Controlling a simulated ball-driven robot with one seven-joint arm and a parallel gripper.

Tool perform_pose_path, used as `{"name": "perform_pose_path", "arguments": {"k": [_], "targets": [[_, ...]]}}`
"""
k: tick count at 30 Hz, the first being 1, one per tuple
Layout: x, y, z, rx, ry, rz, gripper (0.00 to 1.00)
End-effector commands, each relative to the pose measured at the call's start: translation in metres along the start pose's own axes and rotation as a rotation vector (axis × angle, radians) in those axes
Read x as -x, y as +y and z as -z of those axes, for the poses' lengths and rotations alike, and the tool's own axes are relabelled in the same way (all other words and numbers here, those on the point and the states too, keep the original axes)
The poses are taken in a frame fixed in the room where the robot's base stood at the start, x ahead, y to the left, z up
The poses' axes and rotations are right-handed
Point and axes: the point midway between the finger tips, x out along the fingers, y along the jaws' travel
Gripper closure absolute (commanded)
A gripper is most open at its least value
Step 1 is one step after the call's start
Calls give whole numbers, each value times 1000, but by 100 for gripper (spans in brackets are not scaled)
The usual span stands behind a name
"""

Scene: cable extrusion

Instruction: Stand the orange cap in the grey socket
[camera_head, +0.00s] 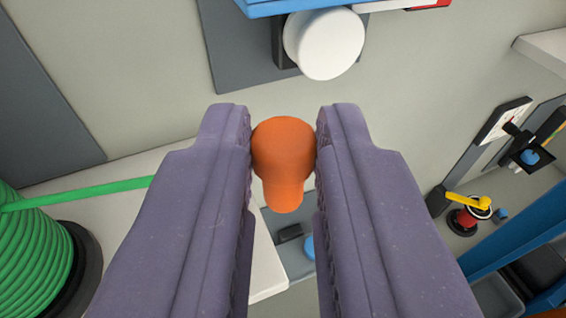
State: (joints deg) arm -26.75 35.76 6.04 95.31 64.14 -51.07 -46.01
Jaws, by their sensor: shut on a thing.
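The orange cap (284,160) is a rounded piece with a wide head and a narrower stem. It sits between the two purple fingers of my gripper (284,150), which are shut on it. The wide head touches both fingertips, and the narrower stem points toward the bottom of the picture. The cap is held in the air, clear of the surfaces behind it. I cannot make out the grey socket for certain in this view.
A spool of green cable (35,255) stands at the lower left, its strand running right behind my finger. A white round knob (324,44) is above the cap. A red and yellow part (466,212) and blue beams (515,240) are at the right.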

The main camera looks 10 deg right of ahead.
Motion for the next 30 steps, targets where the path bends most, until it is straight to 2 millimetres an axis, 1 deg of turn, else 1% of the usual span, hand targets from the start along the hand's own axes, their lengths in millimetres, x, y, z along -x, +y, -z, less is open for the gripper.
{"name": "perform_pose_path", "arguments": {"k": [1, 5, 12, 15, 21, 25, 30], "targets": [[0, -6, -9, 1, -1, 2, 100], [3, -18, -23, 0, 0, 3, 100], [1, -50, -35, -2, 0, 2, 100], [-2, -49, -49, 2, -1, 0, 100], [-6, -49, -65, 1, 0, 1, 100], [-7, -49, -70, 1, 0, 1, 100], [-7, -49, -71, 1, 0, 1, 100]]}}
